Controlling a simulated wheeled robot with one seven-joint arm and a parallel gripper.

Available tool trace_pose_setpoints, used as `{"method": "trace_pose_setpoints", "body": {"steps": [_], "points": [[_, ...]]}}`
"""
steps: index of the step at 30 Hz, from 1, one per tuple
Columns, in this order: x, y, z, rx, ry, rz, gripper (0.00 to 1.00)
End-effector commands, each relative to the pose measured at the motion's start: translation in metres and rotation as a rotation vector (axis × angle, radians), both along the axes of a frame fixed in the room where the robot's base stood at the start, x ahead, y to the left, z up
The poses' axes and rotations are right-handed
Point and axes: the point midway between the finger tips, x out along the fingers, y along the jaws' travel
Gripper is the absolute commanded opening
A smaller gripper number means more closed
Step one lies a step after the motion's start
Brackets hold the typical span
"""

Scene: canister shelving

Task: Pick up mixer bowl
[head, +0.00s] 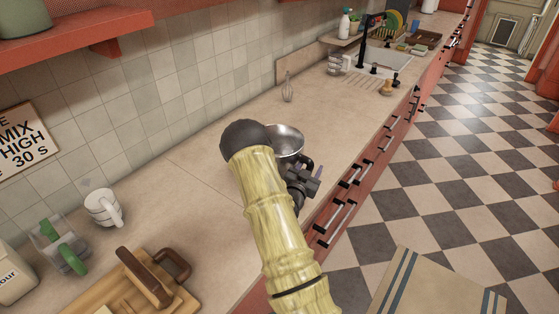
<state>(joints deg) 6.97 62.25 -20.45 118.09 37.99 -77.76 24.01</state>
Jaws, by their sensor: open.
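The mixer bowl (288,137) is a shiny metal bowl on the beige counter, near the middle of the head view. My yellow arm and its dark rounded joint hide its left and lower parts. My gripper (308,176) is dark and sits just below and to the right of the bowl in the picture, near the counter's front edge. It is open and holds nothing that I can see. The fingertips are small and partly hidden, so I cannot tell whether they touch the bowl rim.
A whisk (288,88) stands behind the bowl by the wall. A sink (385,58) with a black tap lies farther back. Counter between is clear.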

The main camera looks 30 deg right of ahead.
Motion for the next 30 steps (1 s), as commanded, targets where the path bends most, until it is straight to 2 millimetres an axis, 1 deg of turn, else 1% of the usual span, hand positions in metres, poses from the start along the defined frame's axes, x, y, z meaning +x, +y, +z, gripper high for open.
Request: {"method": "trace_pose_setpoints", "body": {"steps": [2,5,9,10,23,26,30], "points": [[0.000,0.000,0.000,0.000,0.000,0.000,0.48],[0.000,0.000,0.000,0.000,0.000,0.000,0.30],[0.000,0.000,0.000,0.000,0.000,0.000,0.03],[0.000,0.000,0.000,0.000,0.000,0.000,0.00],[0.000,0.000,0.003,-0.003,-0.007,0.000,0.00],[0.001,0.000,0.007,-0.002,-0.008,0.000,0.00],[0.001,0.000,0.019,-0.003,-0.009,0.000,0.00]]}}
